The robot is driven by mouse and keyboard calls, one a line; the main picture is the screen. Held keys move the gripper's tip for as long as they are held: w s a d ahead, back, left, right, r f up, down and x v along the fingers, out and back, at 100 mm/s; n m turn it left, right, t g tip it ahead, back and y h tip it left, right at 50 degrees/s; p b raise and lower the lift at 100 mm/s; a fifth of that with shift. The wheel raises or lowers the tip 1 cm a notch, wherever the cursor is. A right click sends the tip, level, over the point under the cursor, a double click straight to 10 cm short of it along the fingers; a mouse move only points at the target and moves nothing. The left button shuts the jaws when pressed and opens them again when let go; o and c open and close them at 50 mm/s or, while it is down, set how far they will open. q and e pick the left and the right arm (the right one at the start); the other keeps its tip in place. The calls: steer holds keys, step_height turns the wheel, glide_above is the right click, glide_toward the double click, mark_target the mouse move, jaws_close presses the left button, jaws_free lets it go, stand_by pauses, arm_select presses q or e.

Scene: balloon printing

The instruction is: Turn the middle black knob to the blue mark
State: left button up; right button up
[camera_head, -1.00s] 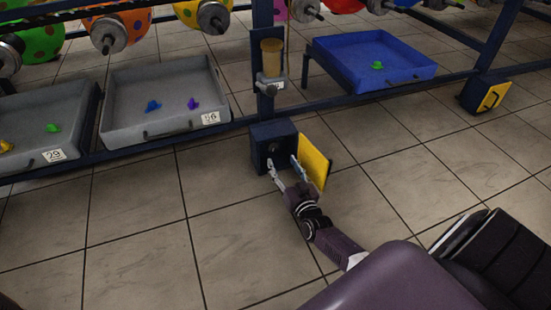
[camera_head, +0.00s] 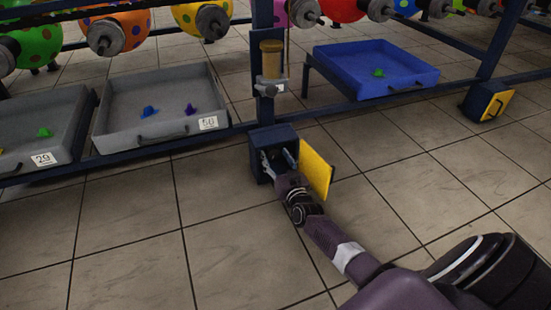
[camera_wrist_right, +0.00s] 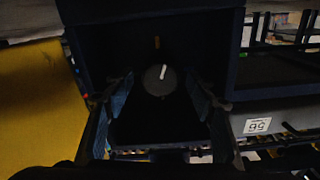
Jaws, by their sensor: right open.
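The middle dark box (camera_head: 257,141) stands low on the frame, with its yellow door (camera_head: 315,172) swung open to the right. My right gripper (camera_head: 278,161) reaches into its front opening, open and empty. In the right wrist view, the round black knob (camera_wrist_right: 160,80) sits inside the box, between and beyond the two fingers of my right gripper (camera_wrist_right: 160,88). A white pointer line on the knob points up and slightly right in that picture. A small orange mark shows above the knob. I cannot make out a blue mark. My left gripper is out of view.
Grey trays (camera_head: 113,132) with small coloured pieces stand left of the box. A blue tray (camera_head: 337,84) stands to the right. A second box with a yellow door (camera_head: 497,105) is farther right. The tiled floor in front is clear.

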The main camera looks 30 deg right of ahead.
steer(key=c, duration=1.1)
steer(key=shift+m, duration=1.5)
steer(key=m, duration=0.3)
steer(key=shift+m, duration=0.3)
steer(key=m, duration=0.3)
steer(key=shift+m, duration=2.1)
